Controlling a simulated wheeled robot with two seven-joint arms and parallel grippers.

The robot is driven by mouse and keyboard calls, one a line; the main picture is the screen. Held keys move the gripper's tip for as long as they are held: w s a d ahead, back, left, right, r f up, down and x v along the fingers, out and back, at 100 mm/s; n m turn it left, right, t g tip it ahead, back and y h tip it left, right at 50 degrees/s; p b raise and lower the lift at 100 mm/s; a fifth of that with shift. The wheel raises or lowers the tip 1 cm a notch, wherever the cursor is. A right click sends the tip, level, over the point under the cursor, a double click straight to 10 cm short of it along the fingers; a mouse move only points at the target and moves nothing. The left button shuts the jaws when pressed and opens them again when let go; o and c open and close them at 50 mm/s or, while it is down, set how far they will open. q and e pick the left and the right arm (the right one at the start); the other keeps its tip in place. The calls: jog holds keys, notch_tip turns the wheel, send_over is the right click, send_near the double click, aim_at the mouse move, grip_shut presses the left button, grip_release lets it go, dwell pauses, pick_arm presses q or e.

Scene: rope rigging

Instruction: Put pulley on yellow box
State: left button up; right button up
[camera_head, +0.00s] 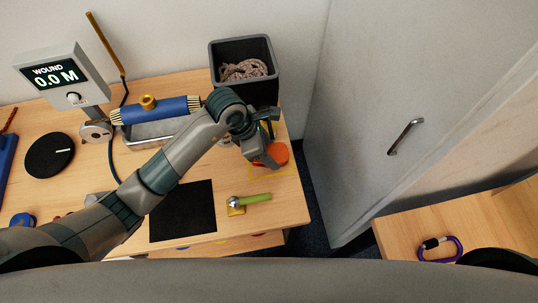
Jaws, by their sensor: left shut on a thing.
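The pulley (277,154), with an orange-red round body, is at the right side of the wooden table. My left gripper (265,155) reaches over it from the upper left and is shut on it. The gripper hides part of the pulley. The yellow box (272,175) is a thin yellow outline on the table top, at and just below the pulley in the picture. I cannot tell whether the pulley touches the table. My right gripper is not in view.
A black bin (228,84) with coiled rope stands behind the gripper. A green-handled tool (256,198) lies in front, near a black mat (184,212). A blue roller (160,110) and a display (60,75) stand left. A purple carabiner (440,249) lies on the right surface.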

pick_arm(q)
notch_tip(320, 180, down, 3)
jog(key=shift+f+b, duration=0.1)
jog(key=shift+b, duration=0.8)
jog(key=shift+f, duration=0.1)
jog(key=shift+f, duration=0.15)
jog(key=o, duration=1.3)
jog(key=shift+r, duration=0.2)
